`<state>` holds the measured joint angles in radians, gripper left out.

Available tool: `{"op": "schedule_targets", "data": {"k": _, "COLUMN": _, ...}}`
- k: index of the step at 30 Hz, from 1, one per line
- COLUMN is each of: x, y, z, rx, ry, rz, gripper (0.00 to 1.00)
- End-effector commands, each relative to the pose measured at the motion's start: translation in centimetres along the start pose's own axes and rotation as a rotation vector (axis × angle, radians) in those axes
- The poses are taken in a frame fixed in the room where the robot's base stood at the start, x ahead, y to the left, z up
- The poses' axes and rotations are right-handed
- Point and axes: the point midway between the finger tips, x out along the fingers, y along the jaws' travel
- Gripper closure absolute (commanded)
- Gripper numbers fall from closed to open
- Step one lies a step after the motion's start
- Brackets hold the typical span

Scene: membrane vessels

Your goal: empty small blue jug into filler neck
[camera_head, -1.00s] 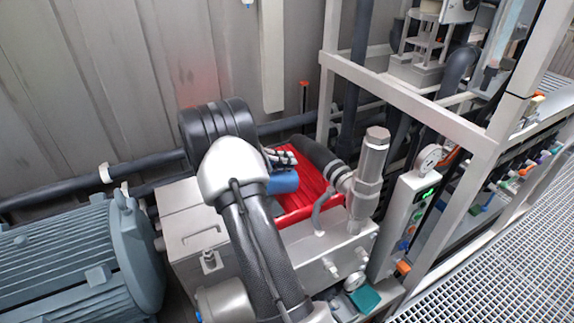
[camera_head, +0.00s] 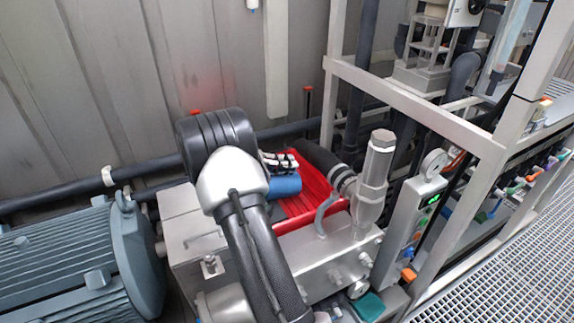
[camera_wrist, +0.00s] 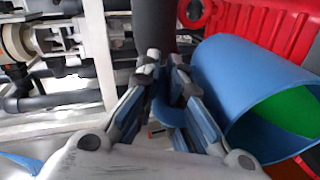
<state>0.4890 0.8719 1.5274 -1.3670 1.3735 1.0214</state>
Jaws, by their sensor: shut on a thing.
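The small blue jug (camera_head: 285,186) is in my gripper (camera_head: 280,162), above the red tray in the head view. In the wrist view the jug (camera_wrist: 245,95) lies strongly tilted at the right, its open mouth facing the lower right. Green shows inside it; I cannot tell whether this is liquid. My gripper (camera_wrist: 165,75) is shut on the jug's blue handle, which shows between the fingers. My arm hides part of the jug in the head view. I cannot pick out the filler neck with certainty.
A red ribbed tray (camera_head: 336,203) lies behind a metal box (camera_head: 318,255). A grey upright cylinder (camera_head: 373,185) with a hose stands right of it. A blue-grey motor (camera_head: 75,265) is at left, a metal frame (camera_head: 410,98) at right. Dark pipes run along the wall.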

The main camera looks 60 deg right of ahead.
Motion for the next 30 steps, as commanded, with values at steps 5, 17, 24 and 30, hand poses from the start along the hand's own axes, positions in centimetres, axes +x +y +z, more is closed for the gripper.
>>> {"op": "schedule_targets", "data": {"k": 5, "x": -0.9, "y": -0.1, "z": -0.1, "rx": -0.001, "ry": 0.012, "rz": 0.044, "gripper": 1.00}}
{"op": "schedule_targets", "data": {"k": 17, "x": -2.8, "y": 0.4, "z": -0.1, "rx": 0.000, "ry": 0.031, "rz": 0.141, "gripper": 1.00}}
{"op": "schedule_targets", "data": {"k": 24, "x": -3.1, "y": 0.5, "z": -0.1, "rx": 0.001, "ry": 0.034, "rz": 0.156, "gripper": 1.00}}
{"op": "schedule_targets", "data": {"k": 30, "x": -3.1, "y": 0.5, "z": -0.1, "rx": 0.001, "ry": 0.034, "rz": 0.156, "gripper": 1.00}}
